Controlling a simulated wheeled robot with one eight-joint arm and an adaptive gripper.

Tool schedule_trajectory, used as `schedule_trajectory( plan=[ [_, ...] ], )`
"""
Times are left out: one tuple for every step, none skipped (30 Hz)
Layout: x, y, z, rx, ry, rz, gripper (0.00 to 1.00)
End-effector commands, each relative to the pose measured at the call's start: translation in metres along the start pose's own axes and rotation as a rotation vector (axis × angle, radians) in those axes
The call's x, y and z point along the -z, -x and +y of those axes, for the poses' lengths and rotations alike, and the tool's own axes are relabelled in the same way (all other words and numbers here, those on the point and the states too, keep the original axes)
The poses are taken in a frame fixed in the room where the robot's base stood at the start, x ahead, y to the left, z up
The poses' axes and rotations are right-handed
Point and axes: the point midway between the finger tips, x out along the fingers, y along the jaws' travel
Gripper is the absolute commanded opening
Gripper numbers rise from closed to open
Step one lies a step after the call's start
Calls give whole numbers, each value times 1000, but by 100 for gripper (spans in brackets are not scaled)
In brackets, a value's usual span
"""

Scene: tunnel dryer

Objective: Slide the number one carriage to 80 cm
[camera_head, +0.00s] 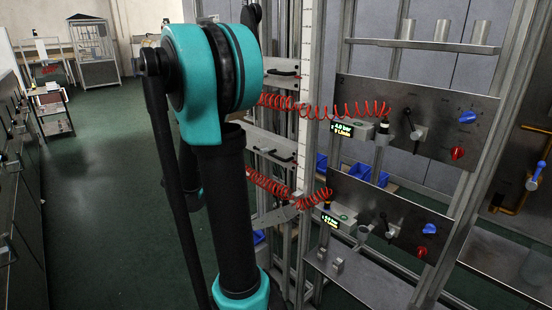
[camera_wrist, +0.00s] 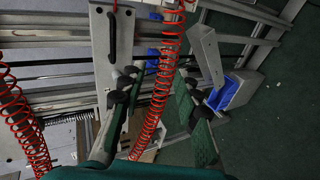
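In the head view, an upper carriage plate with a dark handle (camera_head: 283,72) and a lower carriage plate with a dark handle (camera_head: 276,154) sit on the metal frame, left of a pale vertical scale (camera_head: 307,60). I cannot read which is number one, nor the scale's figures. In the wrist view, a grey plate (camera_wrist: 122,45) with a black handle (camera_wrist: 112,38) lies beyond my gripper (camera_wrist: 158,93). My gripper is open, its fingers apart, with no handle between them. My arm hides part of the frame in the head view.
Red coiled hoses (camera_head: 345,110) run from the carriages to two control panels (camera_head: 415,120) with knobs; one coil (camera_wrist: 158,85) crosses between my fingers in the wrist view. Blue bins (camera_head: 361,172) stand behind the frame. Green floor (camera_head: 100,190) is free at left.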

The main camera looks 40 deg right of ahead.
Motion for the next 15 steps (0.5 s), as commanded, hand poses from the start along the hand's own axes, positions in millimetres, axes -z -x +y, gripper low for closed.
schedule_trajectory(
  plan=[
    [9,-5,14,-65,12,-17,32],
    [13,-7,22,-102,19,-26,32],
    [18,-9,32,-146,28,-37,32],
    [20,-10,38,-174,33,-43,32],
    [23,-10,43,-198,37,-48,32],
    [26,-11,48,-223,42,-54,32],
    [27,-11,51,-239,44,-58,32],
    [28,-12,53,-249,46,-61,32],
    [29,-12,56,-260,48,-64,32],
    [29,-14,57,-264,48,-65,32],
    [29,-15,58,-266,49,-66,32],
    [29,-18,59,-267,49,-67,32],
    [28,-21,60,-266,48,-68,32],
    [28,-25,61,-266,48,-68,32],
    [28,-30,62,-266,48,-68,32]
  ],
)
